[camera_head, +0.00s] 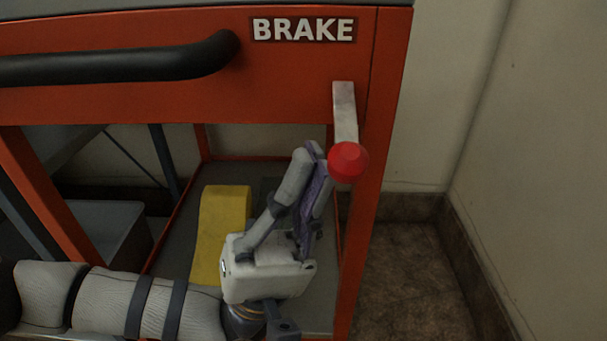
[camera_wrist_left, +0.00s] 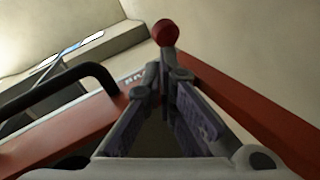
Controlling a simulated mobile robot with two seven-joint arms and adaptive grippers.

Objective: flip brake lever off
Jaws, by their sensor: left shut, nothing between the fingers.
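The brake lever (camera_head: 345,112) is a light grey bar hanging down from the right end of the orange frame, below the white BRAKE label (camera_head: 304,29). Its round red knob (camera_head: 348,162) is at the lower end. My left gripper (camera_head: 313,150) is shut and empty, with its fingertips just left of the knob in the head view. In the left wrist view the red knob (camera_wrist_left: 165,32) shows just beyond the fingertips (camera_wrist_left: 166,60). I cannot tell whether they touch. The lever bar is mostly hidden in the wrist view. My right gripper is not in view.
A black handle bar (camera_head: 120,62) runs along the orange frame to the left. An orange post (camera_head: 375,150) stands just right of the lever. A yellow block (camera_head: 218,230) lies on the grey lower shelf. Walls stand to the right, with bare floor (camera_head: 410,280) between.

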